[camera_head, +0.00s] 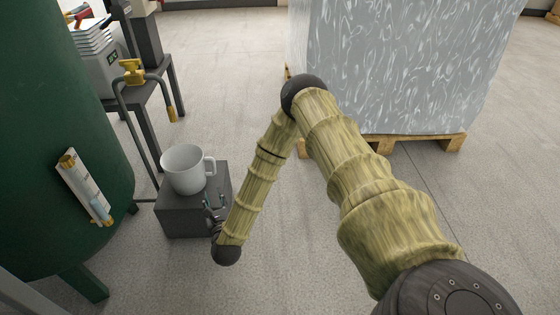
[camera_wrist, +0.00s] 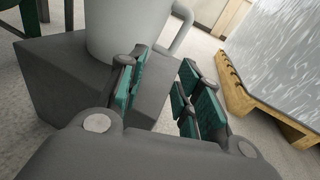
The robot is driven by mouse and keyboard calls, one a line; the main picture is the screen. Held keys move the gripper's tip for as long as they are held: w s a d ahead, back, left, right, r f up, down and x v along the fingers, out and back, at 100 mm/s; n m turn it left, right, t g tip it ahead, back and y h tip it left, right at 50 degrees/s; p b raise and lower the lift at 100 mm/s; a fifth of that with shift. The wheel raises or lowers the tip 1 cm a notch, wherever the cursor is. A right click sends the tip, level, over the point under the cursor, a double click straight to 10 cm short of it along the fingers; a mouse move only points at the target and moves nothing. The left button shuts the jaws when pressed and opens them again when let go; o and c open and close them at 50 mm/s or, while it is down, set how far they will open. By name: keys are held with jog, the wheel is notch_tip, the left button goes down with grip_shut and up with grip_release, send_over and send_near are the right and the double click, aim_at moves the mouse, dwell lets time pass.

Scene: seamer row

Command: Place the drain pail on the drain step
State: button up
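The drain pail (camera_head: 184,170) is white and mug-shaped, with a handle on its right side. It stands upright on the drain step (camera_head: 180,222), a dark grey block beside the green tank. In the wrist view the pail (camera_wrist: 125,28) is at the top, its base on the step's top face (camera_wrist: 75,85). My gripper (camera_head: 214,203) is low at the step's right front edge, next to the pail. The wrist view shows my gripper (camera_wrist: 160,82) with its teal-padded fingers apart and nothing between them. The handle is beyond the fingertips.
The green tank (camera_head: 50,130) stands at left, with a bent pipe and yellow valve (camera_head: 133,72) near the pail. A dark table (camera_head: 150,95) is behind. A wrapped pallet load (camera_head: 395,60) stands at the back right. The floor between is clear.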

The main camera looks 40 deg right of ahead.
jog(key=s+a+f+n+g+y, duration=0.35)
jog(key=s+a+f+n, duration=0.2)
jog(key=s+n, duration=0.4)
jog(key=s+a+f+n+g+y, duration=0.35)
jog(key=s+f+n, duration=0.25)
jog(key=s+n, duration=0.4)
jog(key=s+d+n+g+h, duration=0.1)
jog(key=s+d+n+g, duration=0.2)
jog(key=s+n, duration=0.6)
jog(key=s+d+n+g, duration=0.4)
jog(key=s+n+g, duration=0.2)
jog(key=s+n, duration=0.4)
jog(key=s, duration=0.4)
jog(key=shift+s+d+f+h, duration=0.15)
jog(key=shift+s+d+h, duration=0.1)
jog(key=shift+h, duration=0.15)
